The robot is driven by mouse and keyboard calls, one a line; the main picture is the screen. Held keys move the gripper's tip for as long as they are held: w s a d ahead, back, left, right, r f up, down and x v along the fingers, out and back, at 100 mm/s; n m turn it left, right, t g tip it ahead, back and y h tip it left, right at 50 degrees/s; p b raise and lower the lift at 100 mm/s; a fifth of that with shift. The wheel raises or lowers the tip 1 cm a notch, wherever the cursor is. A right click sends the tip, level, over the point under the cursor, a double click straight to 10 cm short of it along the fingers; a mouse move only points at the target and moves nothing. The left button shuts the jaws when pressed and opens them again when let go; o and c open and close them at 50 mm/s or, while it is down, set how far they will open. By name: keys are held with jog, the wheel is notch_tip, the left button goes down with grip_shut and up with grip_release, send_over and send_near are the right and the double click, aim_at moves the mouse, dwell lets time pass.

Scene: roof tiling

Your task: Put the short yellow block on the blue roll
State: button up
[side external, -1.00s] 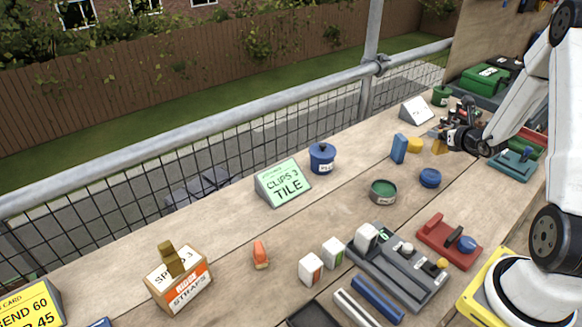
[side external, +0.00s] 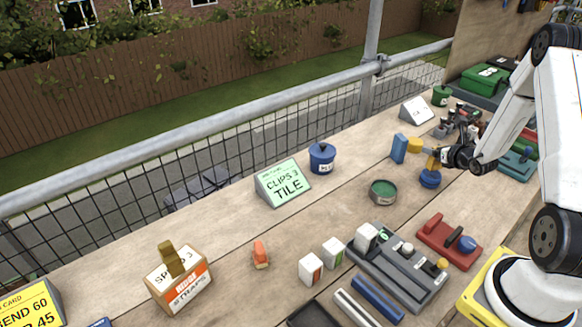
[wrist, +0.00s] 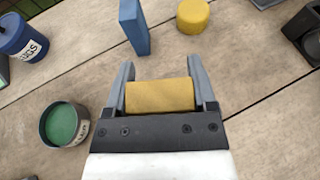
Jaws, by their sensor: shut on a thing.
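My gripper (wrist: 161,92) is shut on the short yellow block (wrist: 160,96), which lies across between the two fingers in the wrist view. In the side view the yellow block (side external: 432,162) hangs at my gripper, directly over the blue roll (side external: 430,179) or just at its top. I cannot tell if block and roll touch. The blue roll is a low round blue piece on the bench; it is hidden in the wrist view, behind the block and gripper.
A tall blue block (side external: 399,148) and a yellow roll (side external: 414,145) stand just behind. An open green tin (side external: 383,191) is to the left, also in the wrist view (wrist: 65,124). A red fixture (side external: 449,242) and a grey tray (side external: 398,270) lie nearer the camera.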

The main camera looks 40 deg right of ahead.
jog(key=shift+f, duration=1.05)
jog(key=shift+f, duration=0.1)
jog(key=o, duration=1.2)
jog(key=shift+c, duration=0.2)
jog(key=shift+s, duration=0.1)
jog(key=v, duration=0.7)
jog(key=shift+a, duration=0.2)
